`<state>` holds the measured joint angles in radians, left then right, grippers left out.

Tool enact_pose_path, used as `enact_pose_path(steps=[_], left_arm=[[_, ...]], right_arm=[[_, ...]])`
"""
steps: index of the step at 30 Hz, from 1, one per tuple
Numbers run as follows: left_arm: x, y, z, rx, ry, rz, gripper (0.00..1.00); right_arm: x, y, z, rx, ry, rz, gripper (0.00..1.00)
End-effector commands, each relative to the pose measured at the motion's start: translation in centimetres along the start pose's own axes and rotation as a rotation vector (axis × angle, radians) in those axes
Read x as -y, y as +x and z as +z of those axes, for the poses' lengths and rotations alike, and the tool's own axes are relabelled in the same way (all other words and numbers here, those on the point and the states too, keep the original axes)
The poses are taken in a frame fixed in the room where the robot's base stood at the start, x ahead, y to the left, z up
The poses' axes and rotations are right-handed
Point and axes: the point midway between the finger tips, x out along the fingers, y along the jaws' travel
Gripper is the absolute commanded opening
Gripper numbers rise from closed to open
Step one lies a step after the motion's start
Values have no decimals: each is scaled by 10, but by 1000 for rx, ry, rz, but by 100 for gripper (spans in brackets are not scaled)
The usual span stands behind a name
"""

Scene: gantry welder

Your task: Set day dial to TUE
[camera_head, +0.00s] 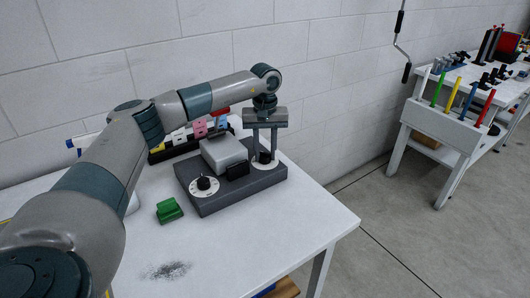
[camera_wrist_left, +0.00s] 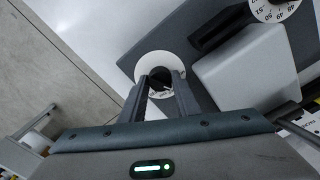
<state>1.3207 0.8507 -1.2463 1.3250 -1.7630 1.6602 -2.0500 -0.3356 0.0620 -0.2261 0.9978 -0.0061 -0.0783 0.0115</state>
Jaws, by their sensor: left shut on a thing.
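A dark grey control box (camera_head: 215,203) lies on the white table and carries two dials with black knobs on white discs. My left gripper (camera_head: 263,155) points down over the right dial (camera_head: 264,166) and is shut on its knob. In the left wrist view the fingers of my left gripper (camera_wrist_left: 161,82) sit on either side of the black knob (camera_wrist_left: 160,74) at the disc's middle. Day lettering on this disc is hidden or too small to read. The other dial (camera_head: 204,186) bears numbers, seen in the left wrist view (camera_wrist_left: 272,10). My right gripper is out of view.
A light grey block (camera_head: 223,152) and a black piece (camera_head: 237,171) sit on the box between the dials. A green object (camera_head: 169,210) lies on the white table (camera_head: 310,225) in front. A rack with coloured items (camera_head: 178,138) stands behind. The table's right front is clear.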

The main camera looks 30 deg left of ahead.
Motion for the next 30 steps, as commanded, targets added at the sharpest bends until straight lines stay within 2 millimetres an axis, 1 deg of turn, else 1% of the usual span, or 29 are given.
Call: enact_pose_path(steps=[4,5,6,7,16,20,23,26,28,30], left_arm=[[0,-2,-1,-3,-2,2,6],[0,-2,-1,-3,-2,2,34],[0,-2,-1,-3,-2,2,43],[0,-2,-1,-3,-2,2,47],[0,-1,0,-1,-2,1,47],[0,-4,-1,-2,-2,1,47],[0,-10,-1,-2,-2,1,47],[-1,-21,-1,-3,-2,3,47],[0,-31,-1,-3,-2,3,47],[-1,-44,-1,-3,-2,4,47]], right_arm=[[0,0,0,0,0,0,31],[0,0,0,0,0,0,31],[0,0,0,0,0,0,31],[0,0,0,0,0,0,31],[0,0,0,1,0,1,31],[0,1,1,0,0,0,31],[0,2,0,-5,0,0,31],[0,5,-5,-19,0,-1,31],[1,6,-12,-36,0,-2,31],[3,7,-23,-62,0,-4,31]])
